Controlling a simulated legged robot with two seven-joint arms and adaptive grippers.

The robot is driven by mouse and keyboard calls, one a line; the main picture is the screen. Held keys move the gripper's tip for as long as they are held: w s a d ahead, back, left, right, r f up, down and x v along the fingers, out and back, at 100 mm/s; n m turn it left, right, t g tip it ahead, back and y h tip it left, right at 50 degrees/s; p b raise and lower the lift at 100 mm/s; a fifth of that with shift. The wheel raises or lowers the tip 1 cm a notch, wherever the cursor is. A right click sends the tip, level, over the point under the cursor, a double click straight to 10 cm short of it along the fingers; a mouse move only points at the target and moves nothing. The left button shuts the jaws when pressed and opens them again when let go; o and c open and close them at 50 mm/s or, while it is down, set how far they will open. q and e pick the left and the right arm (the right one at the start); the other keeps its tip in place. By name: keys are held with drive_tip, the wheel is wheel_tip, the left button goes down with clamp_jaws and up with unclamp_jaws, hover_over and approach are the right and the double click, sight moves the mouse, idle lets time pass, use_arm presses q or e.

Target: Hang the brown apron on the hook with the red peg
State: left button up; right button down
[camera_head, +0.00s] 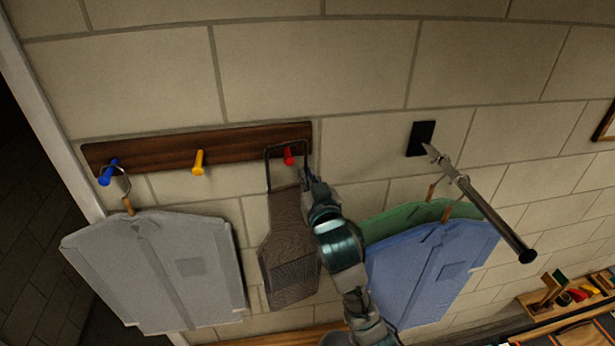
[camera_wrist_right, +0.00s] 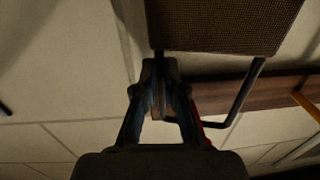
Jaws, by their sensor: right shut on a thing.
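The brown apron (camera_head: 290,260) hangs below the wooden rack, with a stiff dark neck loop (camera_head: 268,165) rising from its top. My right gripper (camera_head: 307,181) is shut on the right side of this loop. In the right wrist view, the fingertips (camera_wrist_right: 160,75) pinch the loop beside the brown cloth (camera_wrist_right: 225,25). The red peg (camera_head: 289,156) shows inside the loop's outline, below its top bar; I cannot tell whether the loop rests on it. In the wrist view, a red edge (camera_wrist_right: 204,140) shows beside a finger, mostly hidden. My left gripper is not in view.
The wooden rack (camera_head: 150,155) also carries a yellow peg (camera_head: 198,162), empty, and a blue peg (camera_head: 108,172) with a grey garment (camera_head: 165,270) on a hanger. A blue garment (camera_head: 430,265) and a green one (camera_head: 400,220) hang from a metal rod (camera_head: 490,215) at right.

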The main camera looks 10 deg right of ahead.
drive_tip(key=c, duration=1.2)
unclamp_jaws()
